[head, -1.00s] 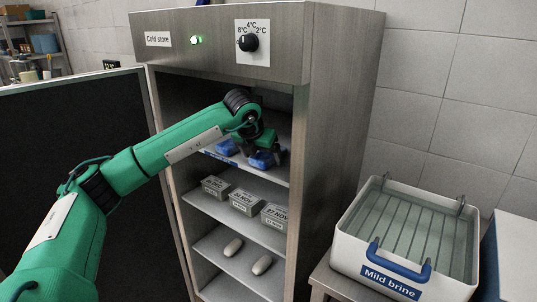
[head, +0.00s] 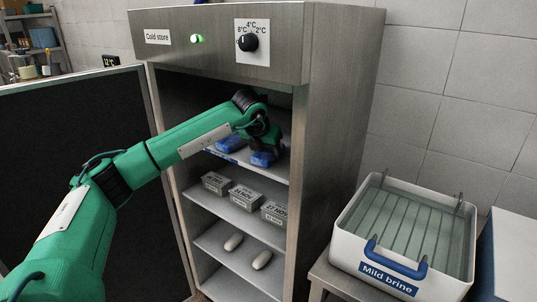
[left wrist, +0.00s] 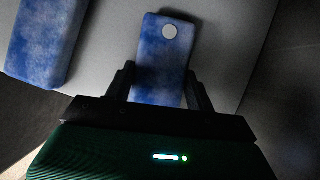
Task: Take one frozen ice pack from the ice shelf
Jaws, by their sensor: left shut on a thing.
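A blue ice pack (head: 262,159) lies on the top shelf (head: 275,171) of the cold store, at the right. In the left wrist view this ice pack (left wrist: 165,62) has a pale round spot at its far end. My left gripper (head: 264,150) reaches into the cabinet, and in the left wrist view its fingers (left wrist: 160,90) are shut on the sides of the pack's near end. A second blue ice pack (head: 230,143) lies to the left on the same shelf, and it also shows in the left wrist view (left wrist: 42,40). My right gripper is not in view.
The cold store (head: 338,130) stands open, its dark door (head: 75,150) swung left. Lower shelves hold dated boxes (head: 244,198) and pale oval items (head: 233,242). A white tub of mild brine (head: 345,240) stands at the right.

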